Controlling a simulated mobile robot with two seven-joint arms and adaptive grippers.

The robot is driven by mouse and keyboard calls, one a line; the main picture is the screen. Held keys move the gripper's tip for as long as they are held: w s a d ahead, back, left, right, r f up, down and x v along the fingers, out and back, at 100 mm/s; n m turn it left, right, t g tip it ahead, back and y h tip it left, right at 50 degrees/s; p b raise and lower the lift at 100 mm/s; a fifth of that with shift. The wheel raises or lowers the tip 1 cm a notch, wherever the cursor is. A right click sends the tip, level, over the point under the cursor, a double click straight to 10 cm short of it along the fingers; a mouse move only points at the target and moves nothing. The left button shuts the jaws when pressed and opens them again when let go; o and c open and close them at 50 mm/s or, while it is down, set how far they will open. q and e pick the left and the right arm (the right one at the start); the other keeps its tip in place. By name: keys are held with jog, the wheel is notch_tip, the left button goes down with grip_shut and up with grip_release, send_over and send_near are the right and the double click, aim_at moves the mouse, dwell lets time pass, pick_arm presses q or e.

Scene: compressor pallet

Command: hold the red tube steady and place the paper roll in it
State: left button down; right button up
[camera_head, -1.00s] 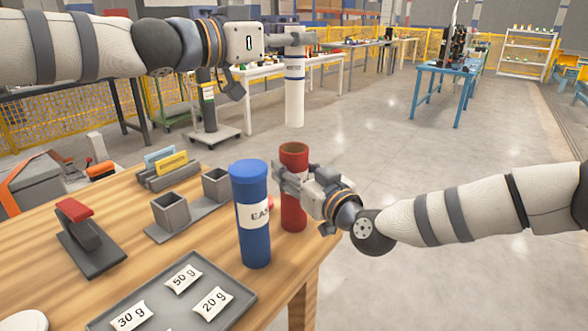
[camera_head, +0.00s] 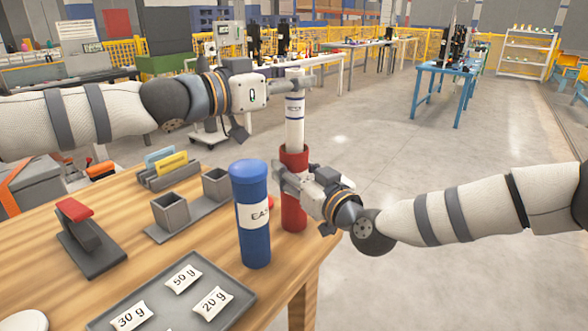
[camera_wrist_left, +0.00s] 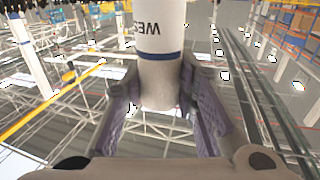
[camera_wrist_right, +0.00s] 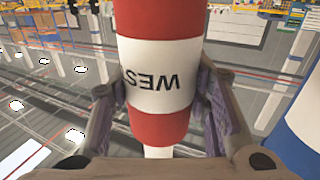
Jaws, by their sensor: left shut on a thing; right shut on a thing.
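The white paper roll (camera_head: 295,125) with blue bands stands upright in line with the red tube (camera_head: 292,215), its lower end inside the tube's mouth. My left gripper (camera_head: 292,82) is shut on the roll near its top; the left wrist view shows the roll (camera_wrist_left: 160,75) between the fingers. My right gripper (camera_head: 288,180) is shut around the upper part of the tube, which stands upright near the table's right edge. In the right wrist view the tube (camera_wrist_right: 160,25) has a white label, and a bit of the roll shows beyond its end. The roll's lower end is hidden.
A blue tube (camera_head: 250,235) with a white label stands just left of the red tube. A grey tray (camera_head: 225,318) with weight packets lies in front. Grey square holders (camera_head: 172,212) and a red-topped stand (camera_head: 90,240) are further left. Open floor lies right of the table.

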pick_arm(q)
jog(key=shift+f, duration=0.7)
jog(key=c, duration=1.2)
grip_release()
jog(key=shift+a, duration=0.15)
jog(key=v, duration=1.2)
